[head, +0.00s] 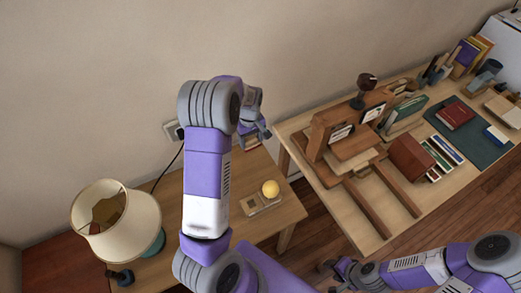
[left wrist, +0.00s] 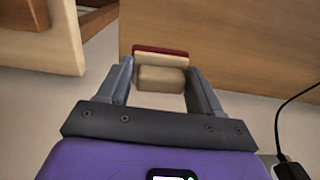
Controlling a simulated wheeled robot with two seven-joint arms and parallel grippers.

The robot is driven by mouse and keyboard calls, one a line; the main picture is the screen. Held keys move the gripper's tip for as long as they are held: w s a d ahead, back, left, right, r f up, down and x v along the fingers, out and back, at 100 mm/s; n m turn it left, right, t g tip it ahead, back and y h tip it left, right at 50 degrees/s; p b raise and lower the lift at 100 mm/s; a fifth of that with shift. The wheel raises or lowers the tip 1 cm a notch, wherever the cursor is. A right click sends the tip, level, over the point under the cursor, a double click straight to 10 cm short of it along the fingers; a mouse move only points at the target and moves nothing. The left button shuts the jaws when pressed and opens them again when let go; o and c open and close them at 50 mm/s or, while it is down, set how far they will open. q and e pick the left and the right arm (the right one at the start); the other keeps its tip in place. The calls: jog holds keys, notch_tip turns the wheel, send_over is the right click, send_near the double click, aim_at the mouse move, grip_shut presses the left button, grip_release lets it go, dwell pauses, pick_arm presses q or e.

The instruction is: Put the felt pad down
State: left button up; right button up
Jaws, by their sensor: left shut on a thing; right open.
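My left gripper (left wrist: 160,78) is shut on a small beige block, taken as the felt pad (left wrist: 162,80), which spans the gap between the two fingers. A red strip with a pale edge (left wrist: 160,53) shows just beyond it in the left wrist view; I cannot tell whether it is part of the held thing. In the head view my left gripper (head: 263,131) is near the wall, over the back of the small wooden table, and its hold is mostly hidden. My right gripper (head: 338,272) is open and empty, low in front of the desk.
The small table (head: 285,215) bears a lamp (head: 117,220) and a tray (head: 262,204) with a yellow ball (head: 270,188). The larger desk (head: 365,235) at right holds books, wooden stands and a dark green mat (head: 480,145). A cable (left wrist: 285,110) hangs at right in the wrist view.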

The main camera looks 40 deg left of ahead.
pick_arm(q)
jog(key=shift+s, duration=0.25)
jog(key=shift+f, duration=0.3)
notch_tip(320, 180, down, 9)
jog(key=shift+w+b, duration=0.1)
jog(key=shift+b, duration=0.95)
jog(key=shift+c, duration=0.5)
jog(key=o, duration=1.3)
jog(key=shift+f, duration=0.15)
jog(key=r, duration=0.2)
jog(key=r+p, duration=0.1)
jog(key=r, duration=0.2)
jog(key=d+r, duration=0.1)
jog(key=r, duration=0.1)
jog(key=shift+r+p, duration=0.3)
jog(key=shift+p, duration=0.1)
